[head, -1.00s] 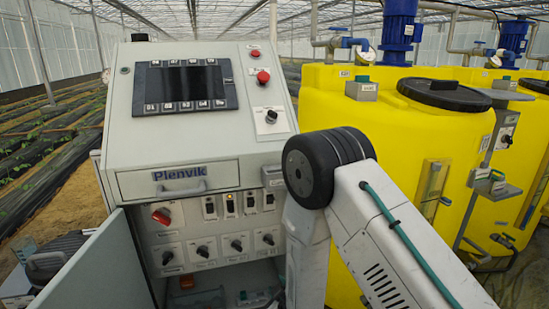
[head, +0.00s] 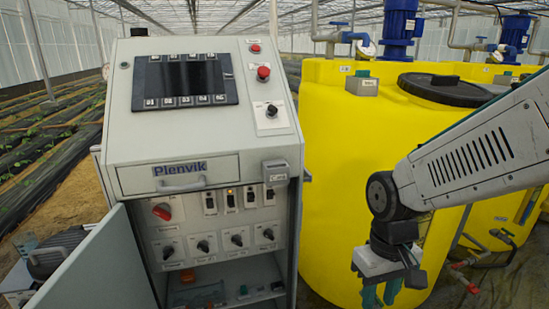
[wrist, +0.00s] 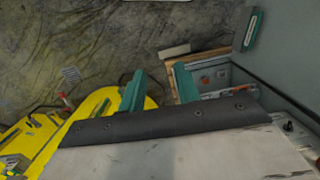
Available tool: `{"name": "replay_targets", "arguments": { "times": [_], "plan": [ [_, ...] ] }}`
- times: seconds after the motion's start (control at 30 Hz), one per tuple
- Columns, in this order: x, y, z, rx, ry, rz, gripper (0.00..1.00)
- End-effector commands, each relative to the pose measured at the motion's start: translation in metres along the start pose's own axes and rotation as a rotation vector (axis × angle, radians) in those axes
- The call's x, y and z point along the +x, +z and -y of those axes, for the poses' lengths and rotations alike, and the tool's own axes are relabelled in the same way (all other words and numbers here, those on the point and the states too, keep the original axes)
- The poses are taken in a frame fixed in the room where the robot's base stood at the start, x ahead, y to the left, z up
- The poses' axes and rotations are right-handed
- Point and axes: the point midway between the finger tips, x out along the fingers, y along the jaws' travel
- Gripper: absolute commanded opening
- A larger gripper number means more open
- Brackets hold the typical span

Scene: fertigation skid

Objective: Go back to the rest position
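My gripper (head: 382,296) hangs at the lower right of the head view, fingers pointing down, in front of the yellow tank and right of the control cabinet. Its two teal fingers also show in the wrist view (wrist: 160,88), spread apart with floor visible between them and nothing held. The grey Plenvik control cabinet (head: 215,129) stands apart from the gripper, to its left. Its lower door (head: 100,270) is open, and switches and knobs show inside.
A large yellow tank (head: 335,190) with a black lid (head: 445,90) stands close behind my arm. Red-handled piping (head: 465,278) runs low at the right. Plant rows (head: 45,150) lie at the far left. Dark floor shows beneath the gripper.

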Motion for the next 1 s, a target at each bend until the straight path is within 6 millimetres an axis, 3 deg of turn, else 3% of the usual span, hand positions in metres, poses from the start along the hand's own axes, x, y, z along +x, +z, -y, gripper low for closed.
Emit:
{"name": "replay_targets", "arguments": {
  "times": [0.03,0.2,0.37,0.6,1.0],
  "plan": [
    [-0.017,0.018,-0.006,0.030,0.002,0.003,0.33],
    [-0.056,0.077,-0.020,0.119,0.008,0.016,0.33],
    [-0.083,0.114,-0.030,0.179,0.019,-0.063,0.33],
    [-0.107,0.131,-0.038,0.238,0.033,-0.214,0.33],
    [-0.111,0.133,-0.040,0.255,0.035,-0.231,0.33]
  ]
}}
